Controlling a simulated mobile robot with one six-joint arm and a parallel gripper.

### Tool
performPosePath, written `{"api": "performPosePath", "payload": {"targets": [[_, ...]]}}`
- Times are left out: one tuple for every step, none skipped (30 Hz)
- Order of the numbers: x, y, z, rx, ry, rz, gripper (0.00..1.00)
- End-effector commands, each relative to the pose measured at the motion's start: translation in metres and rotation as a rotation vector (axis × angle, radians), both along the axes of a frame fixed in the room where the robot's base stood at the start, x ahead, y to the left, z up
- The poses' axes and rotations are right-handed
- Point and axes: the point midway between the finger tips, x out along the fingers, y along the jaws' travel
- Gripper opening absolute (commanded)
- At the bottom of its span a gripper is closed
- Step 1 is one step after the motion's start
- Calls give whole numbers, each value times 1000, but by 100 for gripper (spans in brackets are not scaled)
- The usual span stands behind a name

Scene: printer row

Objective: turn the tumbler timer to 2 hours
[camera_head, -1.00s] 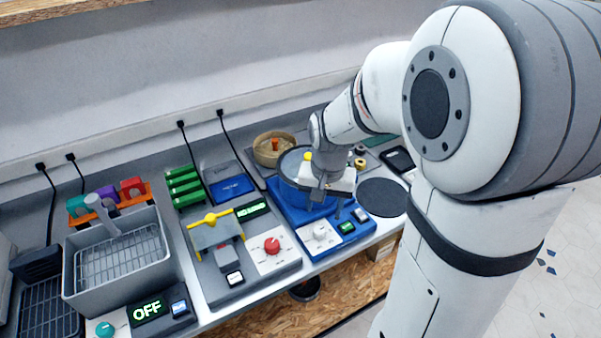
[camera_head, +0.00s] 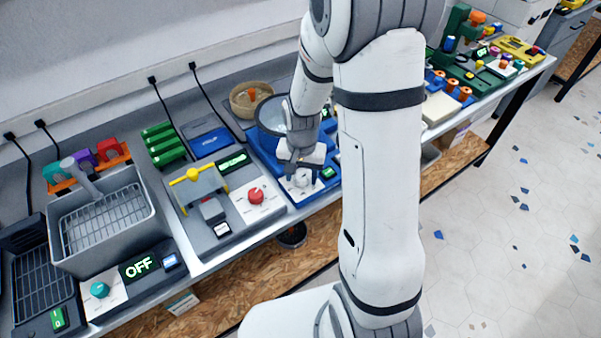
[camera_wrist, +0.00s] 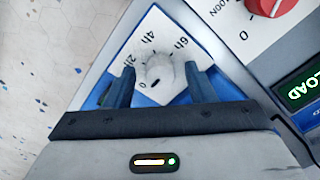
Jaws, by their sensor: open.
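The tumbler is the blue machine (camera_head: 264,145) with a round drum, partly hidden behind my arm in the head view. Its timer is a pale round knob (camera_wrist: 158,70) on a white dial plate marked 2h, 4h and 6h; the knob also shows in the head view (camera_head: 302,180). A small dark mark sits on the knob's side toward my palm; I cannot tell which number it points at. My gripper (camera_wrist: 160,85) is open at the dial, with one finger on each side of the knob. Gaps seem to show between knob and fingers; contact is unclear.
Left of the tumbler is a grey machine with a red knob (camera_head: 255,195) and a yellow handle (camera_head: 193,175). Further left stands a grey basket unit (camera_head: 100,225) with a display reading OFF. Open floor (camera_head: 500,230) lies right of the bench.

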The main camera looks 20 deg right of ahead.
Motion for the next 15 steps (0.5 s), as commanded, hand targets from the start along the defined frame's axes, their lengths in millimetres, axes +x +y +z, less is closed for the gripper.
{"api": "performPosePath", "payload": {"targets": [[0, 0, 0, 0, 0, 0, 50], [0, 0, 0, 0, 0, 0, 50], [0, 0, 0, 0, 0, 0, 50], [0, 0, 0, 0, 0, 0, 50], [0, 0, 0, 0, 0, 0, 49], [0, 0, 0, 0, 0, 0, 45], [0, 0, 0, 0, 0, 0, 43], [0, 0, 0, 0, -1, -1, 40], [0, 0, 0, 0, -1, -1, 37], [0, 0, 0, 0, -1, -1, 35], [0, 0, 0, 0, -1, -1, 32], [0, 0, 0, 0, -1, -1, 29], [0, 0, 0, 0, -1, -1, 27], [0, -1, 0, 0, -1, -1, 24], [0, -1, 0, 0, -1, -1, 21]]}}
